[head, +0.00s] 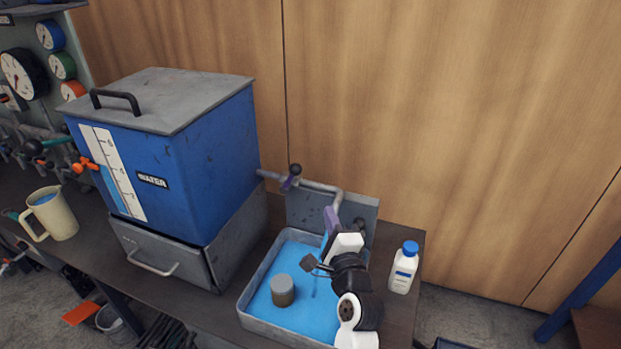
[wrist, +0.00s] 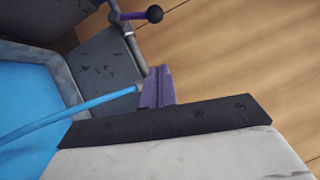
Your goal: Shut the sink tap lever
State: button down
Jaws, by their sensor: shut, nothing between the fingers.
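The tap lever (head: 291,182) is purple with a black ball knob and sits on the grey pipe (head: 320,187) leaving the tank. In the wrist view the lever (wrist: 135,16) is at the top, its black knob pointing right. A blue stream of water (wrist: 75,112) runs from the spout into the sink (head: 257,318), which holds blue water. My gripper (head: 331,219) is shut and empty, with purple fingers. It is above the sink's back right, near the spout and to the right of and below the lever, apart from it. It also shows in the wrist view (wrist: 158,87).
A blue water tank (head: 215,150) with a level gauge stands left of the sink. A grey cylinder (head: 282,290) stands in the sink water. A white bottle with a blue cap (head: 403,267) is right of the sink. A wooden wall (head: 450,120) is behind.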

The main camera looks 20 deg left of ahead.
jog(key=w+a+r+p, duration=0.2)
jog(key=w+a+p, duration=0.2)
jog(key=w+a, duration=0.3)
jog(key=shift+w+a, duration=0.4)
jog(key=shift+a, duration=0.1)
jog(key=shift+w+r, duration=0.1)
jog(key=shift+r, duration=0.05)
